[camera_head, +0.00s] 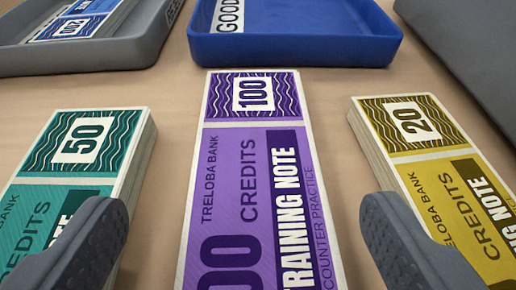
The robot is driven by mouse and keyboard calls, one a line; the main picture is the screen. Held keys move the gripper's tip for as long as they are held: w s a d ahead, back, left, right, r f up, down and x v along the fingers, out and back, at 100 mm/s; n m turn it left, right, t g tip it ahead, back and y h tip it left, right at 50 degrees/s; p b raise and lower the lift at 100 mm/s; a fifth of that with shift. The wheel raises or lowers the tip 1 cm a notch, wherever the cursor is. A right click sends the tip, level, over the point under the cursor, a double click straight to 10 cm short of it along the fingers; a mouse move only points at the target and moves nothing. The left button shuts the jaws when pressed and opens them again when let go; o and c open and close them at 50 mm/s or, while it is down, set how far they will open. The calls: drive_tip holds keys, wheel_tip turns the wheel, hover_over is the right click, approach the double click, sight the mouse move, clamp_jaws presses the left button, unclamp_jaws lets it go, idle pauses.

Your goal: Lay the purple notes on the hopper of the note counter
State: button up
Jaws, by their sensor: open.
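The purple notes (228,160), marked 100, lie flat on the counter in the middle of the view, running down past the lower edge of the picture. My gripper (245,235) is open, with one dark ribbed finger on each side of the purple notes and apart from them. The left finger covers part of the green notes, and the right finger covers part of the yellow notes. No note counter or hopper can be made out for certain; a dark grey body at the upper right is cut off.
Green 50 notes (90,140) lie at left and yellow 20 notes (408,125) at right. A blue tray (300,48) labelled GOOD stands behind the purple notes. A grey tray (90,58) with blue notes is at upper left. A dark grey body (470,50) stands at upper right.

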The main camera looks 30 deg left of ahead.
sight(256, 179)
drive_tip(key=b+x, duration=0.1)
drive_tip(key=x, duration=0.3)
drive_tip(key=shift+w+d, duration=0.1)
drive_tip(key=shift+w, duration=0.1)
drive_tip(key=shift+c, duration=0.3)
drive_tip(key=c, duration=1.1)
drive_tip(key=shift+r+p, duration=0.85)
drive_tip(key=shift+r, duration=0.95)
drive_tip(key=shift+s+d+r, duration=0.35)
drive_tip(key=shift+s+d, duration=1.3)
drive_tip(key=shift+s, duration=2)
drive_tip(key=shift+s+d+r, duration=0.35)
drive_tip(key=shift+s+d, duration=1.3)
drive_tip(key=shift+s, duration=2)
drive_tip(key=w+d+r+m+h+p, duration=0.1)
drive_tip(key=d+r+m+h, duration=0.1)
drive_tip(key=d, duration=0.3)
drive_tip(key=w+d+r+m+t+h+p, duration=0.1)
drive_tip(key=d+r+m+h+p, duration=0.1)
drive_tip(key=d, duration=0.3)
drive_tip(key=w+d+r+m+t+h+p, duration=0.1)
drive_tip(key=w+d+r+m+h+p, duration=0.1)
drive_tip(key=d, duration=0.3)
drive_tip(key=shift+d+r+m+h, duration=0.15)
drive_tip(key=shift+m+h, duration=0.25)
drive_tip(key=shift+h, duration=0.3)
